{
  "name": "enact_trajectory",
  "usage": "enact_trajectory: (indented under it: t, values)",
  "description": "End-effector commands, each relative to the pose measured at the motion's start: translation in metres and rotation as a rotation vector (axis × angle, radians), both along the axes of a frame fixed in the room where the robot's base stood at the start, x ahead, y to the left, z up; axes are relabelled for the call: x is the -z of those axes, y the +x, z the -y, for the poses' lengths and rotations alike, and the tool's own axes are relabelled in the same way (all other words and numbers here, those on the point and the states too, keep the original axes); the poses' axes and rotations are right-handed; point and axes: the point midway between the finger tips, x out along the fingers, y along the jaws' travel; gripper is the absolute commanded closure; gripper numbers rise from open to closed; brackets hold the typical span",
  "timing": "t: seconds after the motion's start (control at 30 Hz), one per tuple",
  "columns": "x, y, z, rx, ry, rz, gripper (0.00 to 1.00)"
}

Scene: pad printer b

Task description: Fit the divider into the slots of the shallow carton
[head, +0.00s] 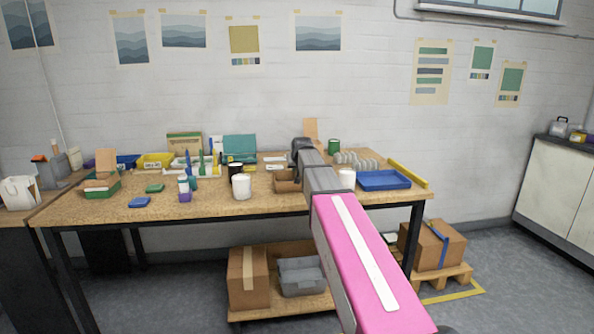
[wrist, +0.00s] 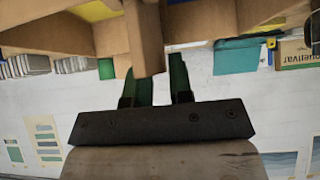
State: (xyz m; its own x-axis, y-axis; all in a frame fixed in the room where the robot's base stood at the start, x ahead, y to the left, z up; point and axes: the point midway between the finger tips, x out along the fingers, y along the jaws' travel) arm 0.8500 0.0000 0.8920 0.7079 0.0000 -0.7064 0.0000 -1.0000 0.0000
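The shallow carton (head: 287,181) is a small brown box on the table in the head view, partly covered by my arm. The wrist view is upside down, and brown walls of the carton (wrist: 50,28) cross its top. A brown upright piece, the divider (wrist: 146,45), stands at the middle of the carton there, with its side panels spreading left and right. The slots are hidden.
A white cup (head: 241,187) stands left of the carton, and a white container (head: 347,178) stands close on its right. A blue tray (head: 384,180) lies further right. An upright brown board (head: 310,130) is behind my wrist. The front left table surface is fairly clear.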

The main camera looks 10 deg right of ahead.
Motion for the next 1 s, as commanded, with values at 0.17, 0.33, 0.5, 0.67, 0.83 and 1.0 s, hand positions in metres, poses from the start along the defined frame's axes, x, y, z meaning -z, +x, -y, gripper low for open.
enact_trajectory:
  t: [0.17, 0.33, 0.5, 0.67, 0.83, 1.0]
  values:
    - [-0.0079, 0.0000, 0.0000, 0.000, 0.000, -0.001, 0.80]
    - [-0.0083, -0.0002, 0.0000, 0.000, 0.000, -0.001, 0.80]
    - [-0.0083, -0.0002, 0.0000, 0.000, 0.000, -0.001, 0.50]
    - [-0.0083, -0.0002, 0.0000, 0.000, 0.000, -0.001, 0.50]
    - [-0.0082, -0.0002, 0.0000, 0.000, 0.000, -0.001, 0.20]
    - [-0.0082, -0.0002, 0.0000, 0.000, 0.000, -0.001, 0.20]
